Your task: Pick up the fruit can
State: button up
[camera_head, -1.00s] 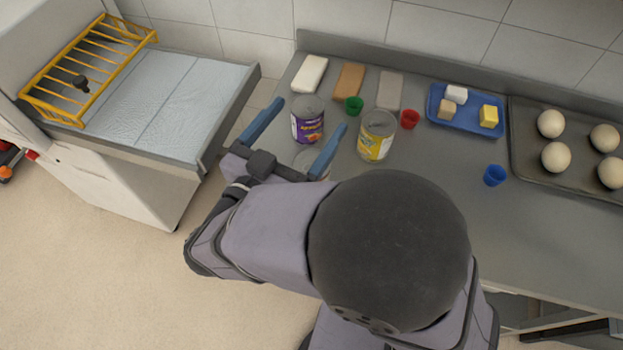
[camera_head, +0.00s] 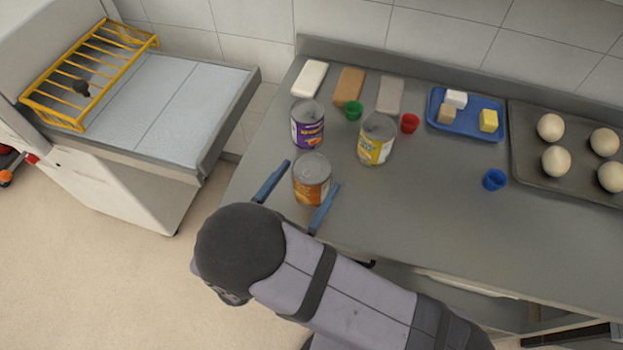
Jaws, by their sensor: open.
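Three cans stand upright on the grey counter (camera_head: 440,210). One has an orange label (camera_head: 312,190), one a purple label (camera_head: 309,132) and one a yellow label (camera_head: 374,150). The label words are too small to read, so I cannot tell for certain which is the fruit can. My gripper (camera_head: 312,175) is open, with its blue fingers to the left and right of the orange-labelled can. Gaps show between the fingers and that can. The purple-labelled can is just behind it, and the yellow one is back and to the right.
Green (camera_head: 353,111), red (camera_head: 409,123) and blue (camera_head: 494,179) cups stand on the counter. Three blocks lie along the back. A blue tray (camera_head: 436,122) holds small blocks, and a dark baking tray (camera_head: 520,150) holds dough balls. The counter's front right is clear.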

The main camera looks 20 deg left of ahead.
aim_at(319, 159)
jog(key=shift+w+d+r+p, duration=0.15)
jog(key=shift+w+p, duration=0.15)
jog(key=shift+w, duration=0.25)
jog(key=shift+w+d, duration=0.1)
jog(key=shift+w, duration=0.45)
jog(key=shift+w+d+p, duration=0.1)
jog(key=shift+w+p, duration=0.4)
jog(key=shift+p, duration=0.15)
jog(key=shift+a+f+p+x, duration=0.1)
jog(key=shift+p+x, duration=0.45)
jog(key=shift+x, duration=0.5)
jog(key=shift+a+f+p+x, duration=0.1)
jog(key=shift+p+x, duration=0.4)
jog(key=shift+x, duration=0.5)
jog(key=shift+c, duration=0.5)
jog(key=shift+r, duration=0.1)
jog(key=c, duration=1.6)
